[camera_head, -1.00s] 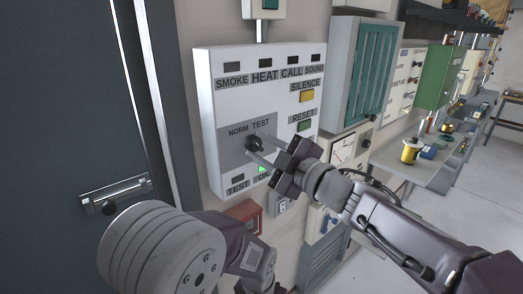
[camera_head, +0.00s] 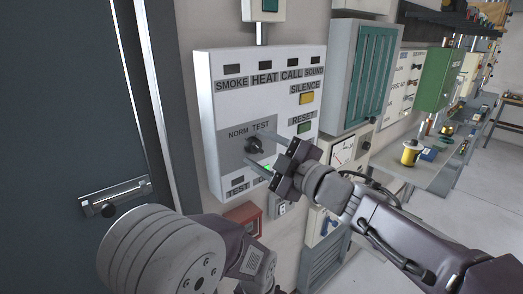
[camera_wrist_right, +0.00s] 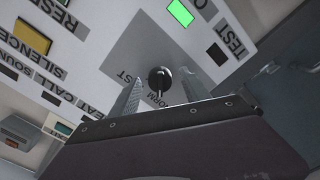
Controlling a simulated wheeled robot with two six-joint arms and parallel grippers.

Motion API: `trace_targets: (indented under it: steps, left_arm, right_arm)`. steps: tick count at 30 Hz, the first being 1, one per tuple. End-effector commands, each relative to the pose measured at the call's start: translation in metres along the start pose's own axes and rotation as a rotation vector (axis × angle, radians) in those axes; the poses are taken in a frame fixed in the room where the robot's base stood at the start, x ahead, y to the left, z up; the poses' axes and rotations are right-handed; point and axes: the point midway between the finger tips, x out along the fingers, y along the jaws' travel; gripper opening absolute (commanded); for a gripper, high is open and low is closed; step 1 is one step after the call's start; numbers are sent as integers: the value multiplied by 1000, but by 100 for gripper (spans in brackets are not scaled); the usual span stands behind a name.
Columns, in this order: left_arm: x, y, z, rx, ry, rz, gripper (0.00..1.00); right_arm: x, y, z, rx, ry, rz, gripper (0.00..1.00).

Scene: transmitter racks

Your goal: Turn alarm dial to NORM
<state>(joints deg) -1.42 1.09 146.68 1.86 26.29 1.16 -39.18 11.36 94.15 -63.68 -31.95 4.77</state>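The alarm dial (camera_head: 254,146) is a small black knob on a grey patch of the white alarm panel (camera_head: 222,105). The NORM label is at its upper left and TEST at its upper right. My right gripper (camera_head: 264,153) is open, with one finger above and one below the dial. In the right wrist view the dial (camera_wrist_right: 159,80) sits between the open fingers (camera_wrist_right: 159,90) with a gap on both sides. A pale line on the knob points towards the NORM label. My left arm is at lower left; its gripper is not visible.
A lit green lamp (camera_wrist_right: 181,12) is on the panel near the dial. Yellow SILENCE (camera_head: 307,98) and green RESET (camera_head: 304,127) buttons are to its right. A red box (camera_head: 243,217) is below the panel, and a dark door (camera_head: 60,110) stands left. A meter box (camera_head: 345,150) is close on the right.

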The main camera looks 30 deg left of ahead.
Motion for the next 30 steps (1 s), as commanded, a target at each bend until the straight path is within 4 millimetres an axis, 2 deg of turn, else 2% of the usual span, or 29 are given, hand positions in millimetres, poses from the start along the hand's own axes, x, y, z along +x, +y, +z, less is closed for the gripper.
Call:
trace_targets:
  steps: [5,12,16,20,30]
  left_arm:
    - [4,0,0,0,0,0,36]
    - [12,0,1,0,0,0,36]
    - [13,0,1,0,0,0,36]
    - [14,0,1,0,0,0,36]
    - [13,0,1,0,0,0,36]
  right_arm:
    - [-11,0,0,0,1,2,55]
    - [-65,0,1,-2,-2,4,55]
    - [-84,0,1,-1,-1,2,55]
    - [-91,0,0,0,0,0,55]
    - [-91,0,0,0,0,0,55]
